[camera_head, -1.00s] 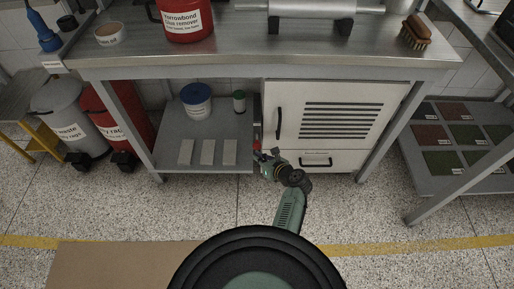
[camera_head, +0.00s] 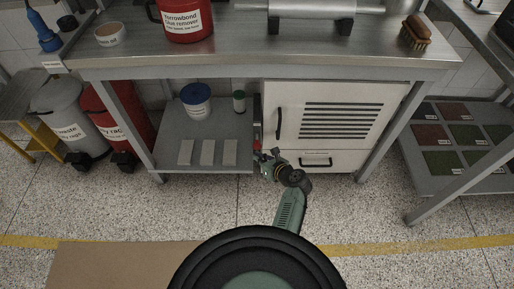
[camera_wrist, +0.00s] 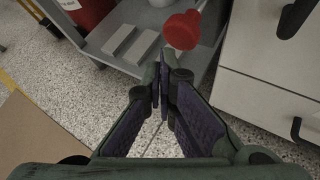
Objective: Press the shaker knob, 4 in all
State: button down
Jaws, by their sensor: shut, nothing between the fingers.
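A red round knob (camera_wrist: 182,30) on a short stem shows in the wrist view, just beyond my fingertips and slightly to their right. I take it to be the shaker knob. In the head view only a narrow patch of red shows beside the white cabinet's left edge, partly hidden by my gripper (camera_head: 268,158). In the wrist view my gripper (camera_wrist: 161,72) is shut and empty, its fingertips together. The tips appear just short of the knob; I cannot tell whether they touch it.
The white cabinet (camera_head: 288,95) with black handles stands right of the knob. The grey lower shelf (camera_head: 170,130) holds several pale blocks, a blue-lidded tub (camera_head: 196,101) and a green-capped bottle (camera_head: 239,101). The workbench top (camera_head: 240,48) overhangs them.

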aim_at(257, 149)
jog(key=shift+w, duration=0.1)
jog(key=shift+w, duration=0.35)
jog(key=shift+w+r, duration=0.1)
jog(key=shift+w, duration=1.45)
dwell(1.2)
jog(key=s+p, duration=0.3)
jog(key=s, duration=0.1)
jog(key=shift+p, duration=0.3)
dwell(0.4)
jog(key=shift+s, duration=0.1)
